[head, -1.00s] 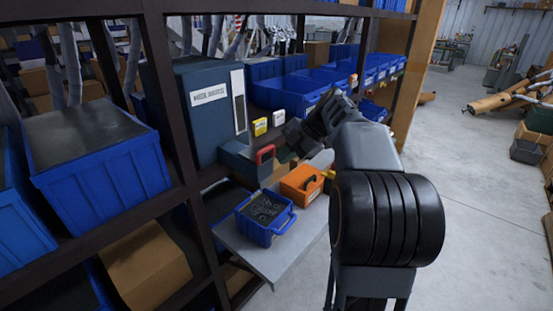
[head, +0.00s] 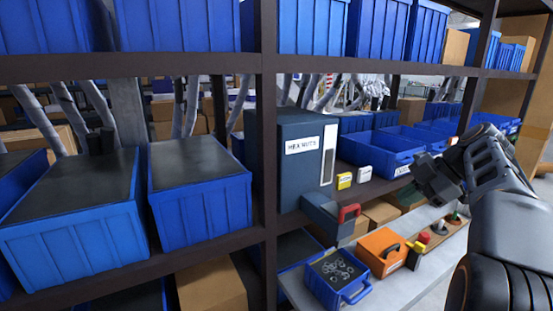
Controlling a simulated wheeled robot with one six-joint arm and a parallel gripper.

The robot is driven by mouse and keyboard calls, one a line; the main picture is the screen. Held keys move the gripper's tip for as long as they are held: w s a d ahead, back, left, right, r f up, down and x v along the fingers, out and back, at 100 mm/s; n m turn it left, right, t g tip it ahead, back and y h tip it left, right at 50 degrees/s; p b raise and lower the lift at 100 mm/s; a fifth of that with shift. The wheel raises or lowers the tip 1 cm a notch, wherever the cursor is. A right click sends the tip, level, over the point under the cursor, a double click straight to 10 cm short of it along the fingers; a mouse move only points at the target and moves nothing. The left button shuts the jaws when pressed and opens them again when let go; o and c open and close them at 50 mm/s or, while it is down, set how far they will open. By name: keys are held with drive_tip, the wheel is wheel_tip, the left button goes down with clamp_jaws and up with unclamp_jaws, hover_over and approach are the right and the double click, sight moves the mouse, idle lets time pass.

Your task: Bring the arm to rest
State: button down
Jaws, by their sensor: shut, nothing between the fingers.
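My gripper (head: 432,180) is at the right in the head view, held in front of the shelf at about the height of the open blue bins. Its fingers look dark and empty, and I see nothing held in them. My arm rises from the lower right corner and is bent, with the wrist pointing left towards the shelf. Whether the fingertips touch a bin edge behind them is hard to tell.
A dark cabinet labelled hex nuts (head: 295,160) stands on the shelf with an open drawer (head: 325,215). Open blue bins (head: 385,150) stand behind my gripper. A blue crate of parts (head: 338,275) and an orange box (head: 382,252) rest on the grey lower board (head: 297,288).

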wheel_tip(320, 180, down, 11)
drive_tip(key=s+m+h, duration=0.2)
drive_tip(key=m+h, duration=0.2)
drive_tip(key=m, duration=1.2)
drive_tip(key=s+a+f+m+h+p, duration=0.1)
drive_tip(key=s+a+f, duration=0.2)
drive_tip(key=s+a, duration=0.3)
drive_tip(key=s+a+f+m+h+p, duration=0.1)
drive_tip(key=s+a+f+p, duration=0.1)
drive_tip(key=s+a, duration=0.4)
drive_tip(key=a+f, duration=0.1)
drive_tip(key=a, duration=0.3)
drive_tip(key=shift+s+a+f+m+h, duration=0.2)
drive_tip(key=shift+s+a+m+h, duration=0.1)
drive_tip(key=shift+a+h, duration=0.1)
drive_tip(key=shift+d, duration=0.15)
